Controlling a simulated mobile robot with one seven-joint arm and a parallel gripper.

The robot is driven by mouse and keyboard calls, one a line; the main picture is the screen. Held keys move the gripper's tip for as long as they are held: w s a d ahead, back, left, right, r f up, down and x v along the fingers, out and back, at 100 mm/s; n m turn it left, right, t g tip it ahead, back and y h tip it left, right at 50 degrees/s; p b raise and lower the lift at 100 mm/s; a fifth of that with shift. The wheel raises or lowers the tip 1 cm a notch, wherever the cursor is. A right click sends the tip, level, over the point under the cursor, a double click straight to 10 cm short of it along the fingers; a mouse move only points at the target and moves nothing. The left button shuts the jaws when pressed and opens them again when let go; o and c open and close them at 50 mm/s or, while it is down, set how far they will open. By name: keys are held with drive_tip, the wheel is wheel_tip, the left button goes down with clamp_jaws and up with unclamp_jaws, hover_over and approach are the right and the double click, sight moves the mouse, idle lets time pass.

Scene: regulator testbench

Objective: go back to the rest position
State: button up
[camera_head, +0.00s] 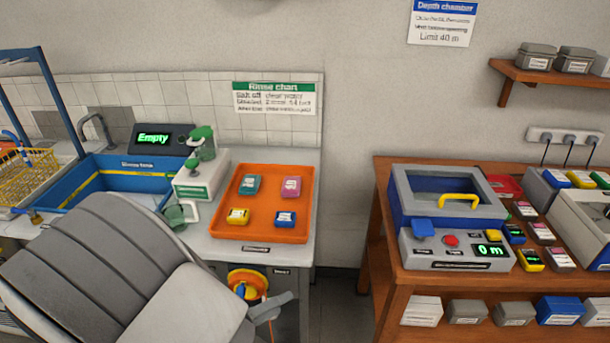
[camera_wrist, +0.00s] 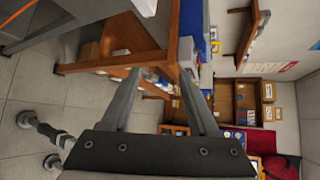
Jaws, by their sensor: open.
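My gripper (camera_wrist: 161,60) is open and empty in the wrist view, its two grey fingers spread apart with nothing between them. In the head view my grey arm fills the lower left, in front of the sink counter. The arm's end shows low in the picture, near the counter's front edge and left of the wooden bench (camera_head: 383,262). The gripper touches nothing that I can make out. The wrist view is tilted and looks past a wooden bench leg (camera_wrist: 172,35) into the room.
An orange tray (camera_head: 262,171) with several small coloured blocks lies on the counter. Left of it are a green and white device (camera_head: 202,172) and a blue sink (camera_head: 110,183). A depth chamber (camera_head: 447,205) stands on the bench. A floor gap separates counter and bench.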

drive_tip(key=s+d+r+n+g+y, duration=0.1)
drive_tip(key=s+d+r+n+y, duration=0.2)
drive_tip(key=d+r+n, duration=0.3)
drive_tip(key=s+d+r+n+g+y+p, duration=0.1)
drive_tip(key=s+d+r+n+y, duration=0.2)
drive_tip(key=d+r+n, duration=0.4)
drive_tip(key=s+d+r+n+g+y, duration=0.2)
drive_tip(key=d+r+n, duration=0.5)
drive_tip(key=r+n, duration=0.5)
drive_tip(key=s+n+y, duration=0.1)
drive_tip(key=n+y, duration=0.1)
drive_tip(key=n, duration=0.4)
drive_tip(key=shift+p, duration=0.4)
drive_tip(key=shift+d+r, duration=0.1)
